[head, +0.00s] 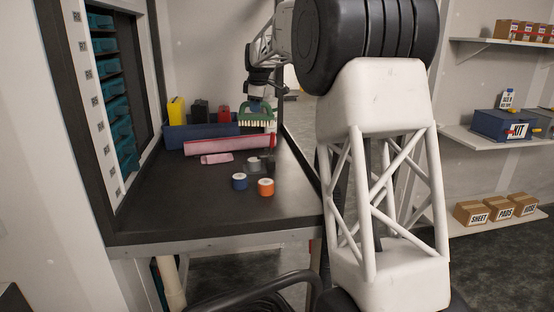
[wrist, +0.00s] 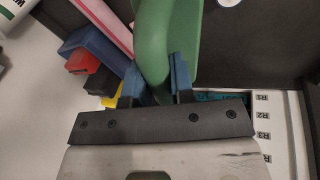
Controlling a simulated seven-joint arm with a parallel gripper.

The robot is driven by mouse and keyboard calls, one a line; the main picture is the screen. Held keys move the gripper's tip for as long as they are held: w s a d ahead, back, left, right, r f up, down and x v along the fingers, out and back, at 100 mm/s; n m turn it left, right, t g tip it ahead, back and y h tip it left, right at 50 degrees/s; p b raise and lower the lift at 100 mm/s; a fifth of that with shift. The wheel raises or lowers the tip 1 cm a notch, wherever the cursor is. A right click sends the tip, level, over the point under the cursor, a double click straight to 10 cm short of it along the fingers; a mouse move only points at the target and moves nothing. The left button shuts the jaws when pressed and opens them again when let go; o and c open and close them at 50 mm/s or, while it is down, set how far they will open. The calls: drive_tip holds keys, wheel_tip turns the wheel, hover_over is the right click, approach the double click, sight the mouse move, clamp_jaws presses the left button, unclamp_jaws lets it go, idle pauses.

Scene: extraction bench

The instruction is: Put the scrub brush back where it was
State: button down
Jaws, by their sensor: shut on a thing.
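The scrub brush (head: 257,115) has a green body and handle with pale bristles facing down. My gripper (head: 257,95) is shut on it and holds it over the far right part of the dark bench (head: 195,212), just right of the blue bin (head: 202,134). In the wrist view, the blue fingers of my gripper (wrist: 156,80) sit on both sides of the green handle (wrist: 154,35). I cannot tell how high the bristles are above the bench. No marked place for the brush can be made out.
The blue bin holds yellow (head: 176,111), black (head: 199,110) and red (head: 223,115) items. A long pink roll (head: 212,146) lies before it, with a shorter pink piece (head: 216,158). Blue tape (head: 240,182) and orange tape (head: 266,187) stand nearer. Teal drawers (head: 118,105) line the left. The front left bench is clear.

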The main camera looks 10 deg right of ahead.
drive_tip(key=w+d+f, duration=0.1)
drive_tip(key=w+f, duration=0.2)
drive_tip(key=w, duration=0.4)
drive_tip(key=w+f, duration=0.3)
drive_tip(key=w, duration=0.5)
drive_tip(key=w+d+f+n, duration=0.2)
drive_tip(key=w+d+f, duration=0.2)
drive_tip(key=d, duration=0.6)
wheel_tip(320, 180, down, 3)
drive_tip(key=shift+d+r+n+y, duration=0.2)
drive_tip(key=shift+n+y, duration=0.2)
drive_tip(key=shift+f, duration=0.1)
drive_tip(key=shift+f, duration=2.45)
drive_tip(key=shift+s+f, duration=0.1)
drive_tip(key=shift+f, duration=2.2)
